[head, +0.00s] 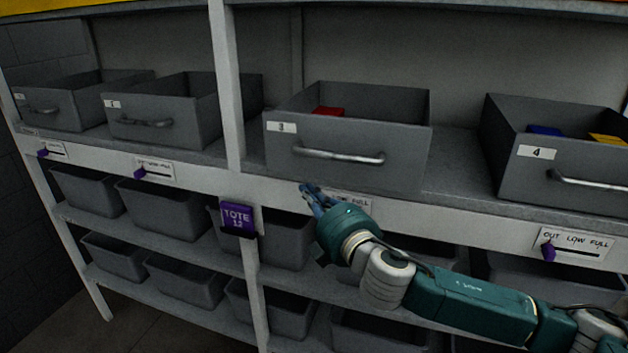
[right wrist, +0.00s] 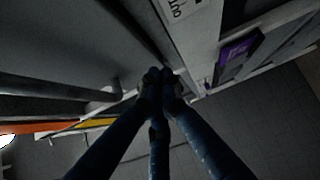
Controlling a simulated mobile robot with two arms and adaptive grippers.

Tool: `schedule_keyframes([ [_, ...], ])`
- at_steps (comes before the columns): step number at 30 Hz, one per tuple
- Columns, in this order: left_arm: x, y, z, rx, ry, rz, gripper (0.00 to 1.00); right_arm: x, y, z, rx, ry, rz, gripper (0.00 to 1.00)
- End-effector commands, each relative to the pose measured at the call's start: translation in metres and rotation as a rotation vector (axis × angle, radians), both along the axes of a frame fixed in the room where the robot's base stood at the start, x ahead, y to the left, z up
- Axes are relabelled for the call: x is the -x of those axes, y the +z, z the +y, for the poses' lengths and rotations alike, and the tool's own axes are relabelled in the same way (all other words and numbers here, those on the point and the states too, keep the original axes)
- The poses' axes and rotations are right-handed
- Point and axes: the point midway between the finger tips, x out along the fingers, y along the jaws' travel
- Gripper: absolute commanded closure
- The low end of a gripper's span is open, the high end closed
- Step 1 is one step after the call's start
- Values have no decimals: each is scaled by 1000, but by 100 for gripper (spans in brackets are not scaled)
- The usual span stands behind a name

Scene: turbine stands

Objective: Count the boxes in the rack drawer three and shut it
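Drawer three (head: 350,165) is a grey open-topped drawer with a "3" label and a silver bar handle (head: 340,156). Its front hangs past the shelf edge, over the label strip. A red box (head: 328,111) shows inside near the back left; the front wall hides much of the floor. My right gripper (head: 309,192) is just below the drawer front, left of the middle. In the right wrist view, its fingertips (right wrist: 157,76) come together with nothing seen between them, and the handle (right wrist: 60,93) is to their left, apart. My left gripper is not in view.
Drawer four (head: 560,185), holding blue and yellow boxes, stands to the right. Two more drawers (head: 165,120) stand left of the upright post (head: 228,85). A purple tote sign (head: 238,217) is on the post. Grey bins (head: 165,210) fill the lower shelves.

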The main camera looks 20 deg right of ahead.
Motion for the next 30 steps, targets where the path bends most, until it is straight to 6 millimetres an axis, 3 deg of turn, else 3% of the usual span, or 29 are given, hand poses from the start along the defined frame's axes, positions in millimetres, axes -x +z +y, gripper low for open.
schedule_keyframes([
  [6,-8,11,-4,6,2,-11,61,-18,2,-14,1,-2,-1,100],
  [19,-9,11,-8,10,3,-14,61,-22,0,-16,0,-1,0,100],
  [25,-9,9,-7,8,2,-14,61,-41,0,-29,-1,-4,0,100],
  [30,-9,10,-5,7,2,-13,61,-43,0,-30,0,-1,0,100],
])
